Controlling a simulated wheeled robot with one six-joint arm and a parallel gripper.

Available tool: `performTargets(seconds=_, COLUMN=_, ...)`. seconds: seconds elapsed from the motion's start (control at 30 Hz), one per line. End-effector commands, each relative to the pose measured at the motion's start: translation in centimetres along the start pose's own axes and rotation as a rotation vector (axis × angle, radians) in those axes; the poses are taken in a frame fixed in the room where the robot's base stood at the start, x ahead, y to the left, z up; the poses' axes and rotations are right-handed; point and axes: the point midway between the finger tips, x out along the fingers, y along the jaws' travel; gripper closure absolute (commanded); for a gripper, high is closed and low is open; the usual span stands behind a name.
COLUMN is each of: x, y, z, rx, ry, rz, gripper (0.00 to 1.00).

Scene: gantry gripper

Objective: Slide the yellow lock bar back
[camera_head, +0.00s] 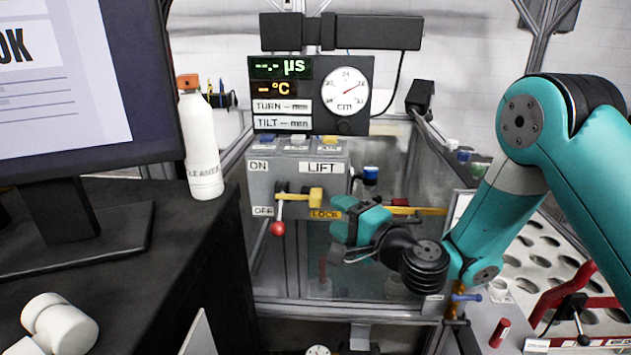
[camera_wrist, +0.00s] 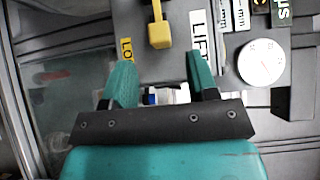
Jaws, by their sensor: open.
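The yellow lock bar (camera_head: 316,195) sticks out sideways from the grey control box (camera_head: 259,184), above the yellow LOCK label (camera_head: 325,214) and below the LIFT label. In the wrist view the lock bar (camera_wrist: 158,32) shows at the top, its thick end pointing toward the gap between my fingers. My gripper (camera_head: 340,217) is open and empty, just right of the bar, its fingers pointing at the box. In the wrist view my gripper (camera_wrist: 160,62) has one finger on each side of the bar's line.
A lever with a red knob (camera_head: 278,228) hangs left of the bar. A white cleaner bottle (camera_head: 201,150) stands on the dark desk at left. A round dial (camera_head: 345,92) sits above the box. A yellow rod (camera_head: 430,211) shows behind my gripper.

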Motion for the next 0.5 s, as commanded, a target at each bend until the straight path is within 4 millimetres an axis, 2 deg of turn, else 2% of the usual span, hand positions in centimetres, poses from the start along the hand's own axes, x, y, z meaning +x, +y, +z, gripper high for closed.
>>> performTargets(seconds=0.03, x=0.5, y=-0.8, z=0.1, rx=0.001, ry=-0.002, rz=0.002, gripper=0.47)
performTargets(seconds=0.23, x=1.9, y=-0.7, z=0.2, rx=0.001, ry=-0.002, rz=0.002, gripper=0.47)
performTargets(seconds=0.5, x=4.9, y=-0.6, z=0.2, rx=0.0, ry=-0.003, rz=-0.001, gripper=0.47)
